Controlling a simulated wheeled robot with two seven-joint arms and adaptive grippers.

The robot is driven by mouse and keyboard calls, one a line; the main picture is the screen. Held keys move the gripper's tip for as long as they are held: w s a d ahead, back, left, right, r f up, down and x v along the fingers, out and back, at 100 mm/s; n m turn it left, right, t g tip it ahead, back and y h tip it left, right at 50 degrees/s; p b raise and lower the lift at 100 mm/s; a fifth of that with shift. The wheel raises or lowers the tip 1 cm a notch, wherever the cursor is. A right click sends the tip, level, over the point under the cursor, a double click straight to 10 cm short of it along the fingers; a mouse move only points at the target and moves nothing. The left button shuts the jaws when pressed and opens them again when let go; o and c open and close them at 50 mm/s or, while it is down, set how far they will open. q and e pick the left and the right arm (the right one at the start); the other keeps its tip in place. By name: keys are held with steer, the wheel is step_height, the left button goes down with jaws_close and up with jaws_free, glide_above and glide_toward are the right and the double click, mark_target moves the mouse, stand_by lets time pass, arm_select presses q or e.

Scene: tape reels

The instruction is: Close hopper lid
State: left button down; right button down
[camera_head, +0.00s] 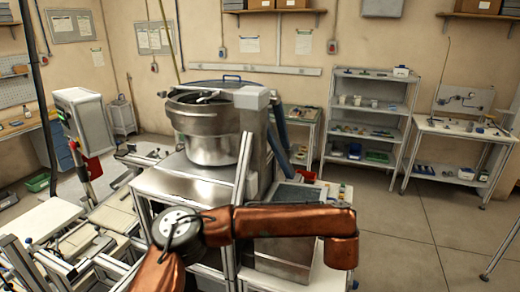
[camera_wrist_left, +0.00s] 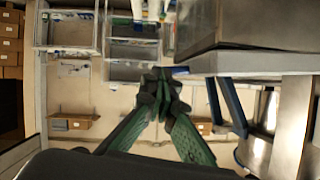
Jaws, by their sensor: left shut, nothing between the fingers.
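The steel hopper (camera_head: 208,132) stands on a metal frame at the centre of the head view. Its mouth is open. A dark lid with a blue handle (camera_head: 231,78) appears raised at the hopper's back rim; its exact tilt is hard to tell. My left arm crosses the front of the head view, low and in front of the hopper, and its gripper is hidden there. In the left wrist view my left gripper (camera_wrist_left: 160,92) has its green fingers shut together, empty. Its tips appear near a grey machine edge, but contact is unclear. My right gripper is not in view.
A grey hinge block and column (camera_head: 255,120) rise at the hopper's right side. A blue post (camera_head: 281,125) leans beside it. A shelf rack (camera_head: 368,128) and a worktable (camera_head: 462,130) stand at the back right. The floor at the right is clear.

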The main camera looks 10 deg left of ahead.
arm_select(q)
steer(key=shift+f+b, duration=0.45)
steer(key=shift+f, duration=0.65)
